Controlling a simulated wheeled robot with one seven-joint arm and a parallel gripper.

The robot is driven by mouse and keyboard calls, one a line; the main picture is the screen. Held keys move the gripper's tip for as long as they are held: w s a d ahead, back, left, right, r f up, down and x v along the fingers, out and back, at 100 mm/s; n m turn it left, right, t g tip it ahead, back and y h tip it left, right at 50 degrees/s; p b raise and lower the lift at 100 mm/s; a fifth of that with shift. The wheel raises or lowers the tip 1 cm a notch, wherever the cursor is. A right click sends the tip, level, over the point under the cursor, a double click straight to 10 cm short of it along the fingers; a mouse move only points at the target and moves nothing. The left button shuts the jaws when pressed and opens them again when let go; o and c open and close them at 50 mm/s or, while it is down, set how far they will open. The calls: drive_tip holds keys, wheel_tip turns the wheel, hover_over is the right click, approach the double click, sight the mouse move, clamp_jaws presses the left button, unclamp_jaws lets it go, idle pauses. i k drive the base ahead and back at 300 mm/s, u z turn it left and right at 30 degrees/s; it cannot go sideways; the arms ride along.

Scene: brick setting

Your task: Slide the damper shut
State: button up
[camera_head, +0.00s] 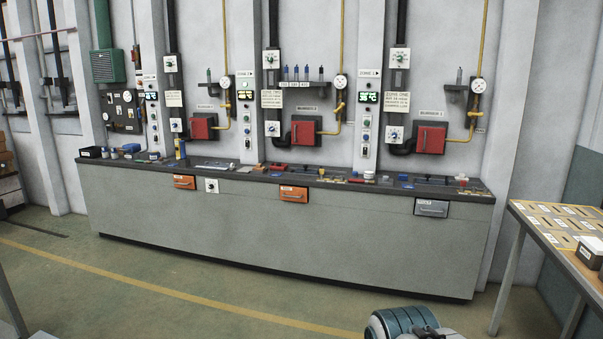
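I cannot tell for sure which part is the damper. Small slide-like fittings and coloured knobs lie along the dark top of the long grey bench (300,235), including a red and white knob (461,181) at its right end. On the wall above are three red burner boxes, at left (203,129), middle (304,132) and right (431,139), each by a dark pipe and a yellow pipe. My gripper is not in view. A rounded teal and white part of my own arm shows at the bottom edge.
Two orange drawers, left (184,182) and middle (293,194), and a grey drawer (432,208) front the bench. A table (540,238) with labelled panels and a dark bin (590,252) stands at right. Open floor (230,290) with a yellow line lies before the bench.

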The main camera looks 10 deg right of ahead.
sight(305, 171)
drive_tip(key=u, duration=0.25)
drive_tip(key=i, duration=3.75)
drive_tip(key=z, duration=0.55)
drive_tip(key=i, duration=1.75)
drive_tip(key=z, duration=0.45)
